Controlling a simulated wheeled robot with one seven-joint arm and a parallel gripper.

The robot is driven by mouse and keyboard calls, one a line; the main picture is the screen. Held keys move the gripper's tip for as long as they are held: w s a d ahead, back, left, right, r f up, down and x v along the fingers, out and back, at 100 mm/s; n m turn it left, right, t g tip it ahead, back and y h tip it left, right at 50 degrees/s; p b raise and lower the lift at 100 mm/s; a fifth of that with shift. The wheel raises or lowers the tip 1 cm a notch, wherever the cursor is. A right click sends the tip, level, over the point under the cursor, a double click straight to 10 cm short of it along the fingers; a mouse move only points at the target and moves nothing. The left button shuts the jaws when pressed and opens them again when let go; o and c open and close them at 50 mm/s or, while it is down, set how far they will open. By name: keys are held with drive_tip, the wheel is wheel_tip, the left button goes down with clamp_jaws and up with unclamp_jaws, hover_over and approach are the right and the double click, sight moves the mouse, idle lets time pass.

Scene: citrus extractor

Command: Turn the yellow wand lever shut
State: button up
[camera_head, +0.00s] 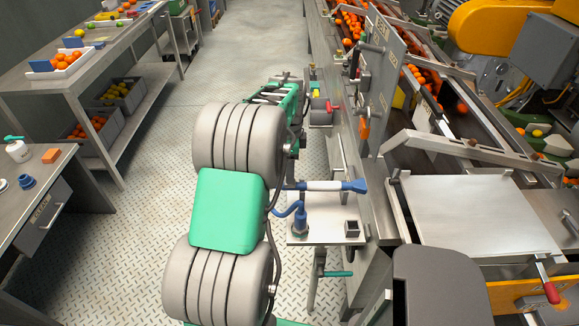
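I cannot make out a yellow wand lever for certain. A small yellow piece (314,72) shows at the far end of the fittings along the machine's left side, and a larger yellow patch (398,97) shows behind the upright grey panel. My arm, with thick grey rings and a green cover, fills the middle. Its far end, where my gripper (287,78) seems to be, lies just left of the small yellow piece. The fingers are too small and partly hidden to tell whether they are open or shut.
A blue-ended lever (345,186), a red handle (332,107) and a teal handle (338,273) stick out along the machine's left side, close to my arm. A second red handle (551,292) is at lower right. Benches with fruit stand left; the floor (150,215) between is clear.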

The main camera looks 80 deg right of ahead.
drive_tip(key=o, duration=1.4)
wheel_tip(320, 180, up, 8)
drive_tip(key=shift+f+b, duration=0.1)
drive_tip(key=shift+b, duration=0.4)
